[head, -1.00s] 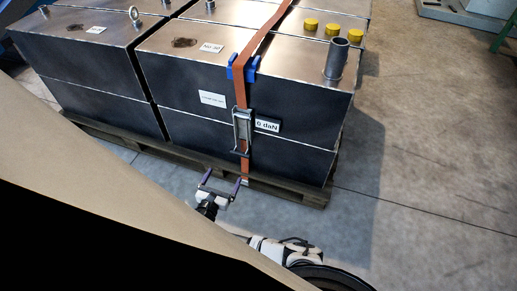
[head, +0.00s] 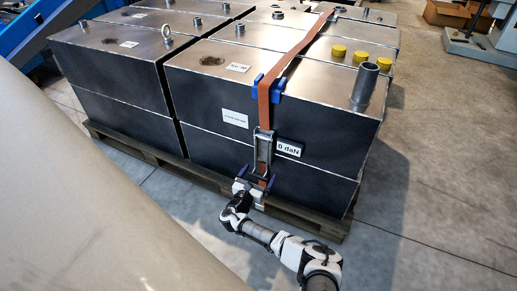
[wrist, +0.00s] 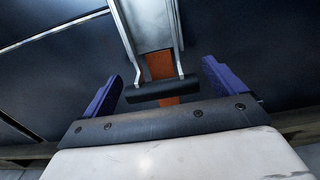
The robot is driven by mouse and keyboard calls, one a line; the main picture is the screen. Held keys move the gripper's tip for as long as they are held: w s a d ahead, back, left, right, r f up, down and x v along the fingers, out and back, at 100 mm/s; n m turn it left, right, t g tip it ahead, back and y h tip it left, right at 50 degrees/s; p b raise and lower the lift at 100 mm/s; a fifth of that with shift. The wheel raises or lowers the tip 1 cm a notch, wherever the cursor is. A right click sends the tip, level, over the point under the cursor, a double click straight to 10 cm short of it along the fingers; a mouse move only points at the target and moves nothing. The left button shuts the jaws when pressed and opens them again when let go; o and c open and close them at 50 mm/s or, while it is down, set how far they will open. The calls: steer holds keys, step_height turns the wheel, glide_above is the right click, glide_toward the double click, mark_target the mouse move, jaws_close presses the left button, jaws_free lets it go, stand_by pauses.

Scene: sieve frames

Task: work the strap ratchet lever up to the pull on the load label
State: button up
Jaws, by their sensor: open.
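The strap ratchet (head: 264,147) is a grey metal frame on the front of the dark crate, on an orange strap (head: 264,100). In the wrist view its lever (wrist: 150,22) hangs down and ends in a black crossbar (wrist: 162,90). My gripper (head: 256,177) is open just below the ratchet. In the wrist view its purple fingers (wrist: 162,76) stand on either side of the crossbar, with gaps showing at both ends. A black-edged display (head: 289,148) right of the ratchet reads 0 daN. A small white label (head: 235,119) to its left is too small to read.
Dark metal-topped crates (head: 120,40) stand on a wooden pallet (head: 306,221). Blue corner guards (head: 257,92) hold the strap at the top edge. Yellow caps (head: 361,57) and an upright pipe (head: 364,86) stand on top. Floor is clear at the right. A large tan surface (head: 60,200) fills the lower left.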

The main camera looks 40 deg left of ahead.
steer(key=shift+w, duration=0.1)
steer(key=c, duration=1.4)
